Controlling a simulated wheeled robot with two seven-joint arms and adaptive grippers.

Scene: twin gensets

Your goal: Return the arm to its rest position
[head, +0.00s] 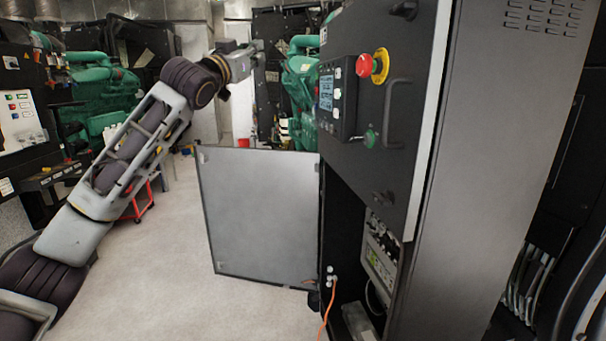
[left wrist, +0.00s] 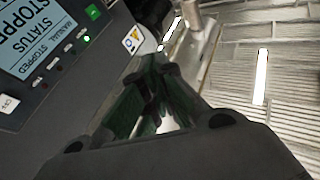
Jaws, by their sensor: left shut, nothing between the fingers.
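My left arm reaches up from the lower left in the head view, with its gripper (head: 255,50) raised to the left of the control cabinet. In the left wrist view the gripper's fingers (left wrist: 160,85) point away from the camera. They are shut with nothing between them. A control panel screen (left wrist: 45,40) reading "STATUS STOPPED" shows at the upper left of the left wrist view. In the head view the control cabinet (head: 372,110) carries that panel, a red emergency button (head: 364,65) on a yellow base and a black handle. My right gripper is not in view.
A grey lower door (head: 262,215) stands open to the left of the cabinet. An orange cable (head: 327,318) hangs at the cabinet's lower opening. Green engines (head: 105,85) stand behind. A red stand (head: 138,205) is on the floor behind my arm. The floor in front of the door is clear.

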